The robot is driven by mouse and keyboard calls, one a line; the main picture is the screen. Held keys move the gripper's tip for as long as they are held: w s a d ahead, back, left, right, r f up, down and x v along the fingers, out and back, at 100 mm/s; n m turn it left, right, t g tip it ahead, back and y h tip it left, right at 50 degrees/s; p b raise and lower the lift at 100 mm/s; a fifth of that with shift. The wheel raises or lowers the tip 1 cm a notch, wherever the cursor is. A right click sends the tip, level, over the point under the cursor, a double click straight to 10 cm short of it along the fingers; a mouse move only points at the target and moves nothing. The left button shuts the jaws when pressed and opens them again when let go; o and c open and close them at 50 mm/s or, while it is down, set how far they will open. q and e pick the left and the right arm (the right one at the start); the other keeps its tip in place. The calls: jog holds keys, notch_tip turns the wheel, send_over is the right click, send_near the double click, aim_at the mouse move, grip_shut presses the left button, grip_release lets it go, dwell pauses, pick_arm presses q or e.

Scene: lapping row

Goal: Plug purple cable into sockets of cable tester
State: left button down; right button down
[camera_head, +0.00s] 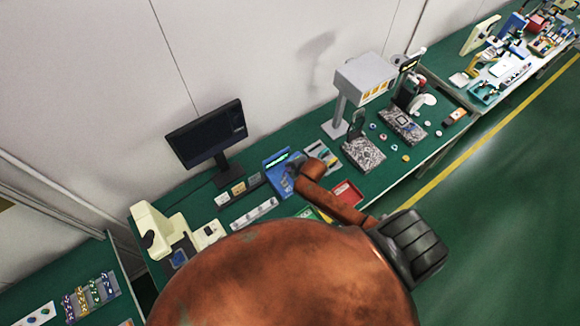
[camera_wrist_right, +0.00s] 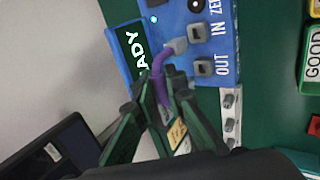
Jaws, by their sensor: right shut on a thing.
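The blue cable tester (camera_head: 277,187) stands on the green bench below the monitor. In the right wrist view the tester (camera_wrist_right: 178,14) shows a lit screen (camera_wrist_right: 128,52), an IN socket (camera_wrist_right: 198,32) and an OUT socket (camera_wrist_right: 204,67). My right gripper (camera_wrist_right: 160,92) is shut on the purple cable (camera_wrist_right: 159,66), just below its grey plug (camera_wrist_right: 176,46). The plug lies right beside the IN socket; I cannot tell whether it is inside. The OUT socket looks empty. The cable's other end is hidden. In the head view my right gripper (camera_head: 292,168) is small at the tester.
A monitor (camera_head: 207,136) stands behind left of the tester. A red tray (camera_head: 347,193) lies to its right and a white strip (camera_head: 254,213) to its left. A green GOOD bin (camera_wrist_right: 312,60) shows at the wrist view's right edge. My arm hides the bench front.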

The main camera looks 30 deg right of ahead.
jog(key=shift+f+b, duration=0.6)
jog(key=shift+f, duration=0.8)
jog(key=shift+p, duration=1)
dwell(0.7)
jog(key=shift+f+b, duration=0.7)
jog(key=shift+f, duration=0.4)
jog(key=c, duration=1.9)
grip_release()
jog(key=v, duration=1.2)
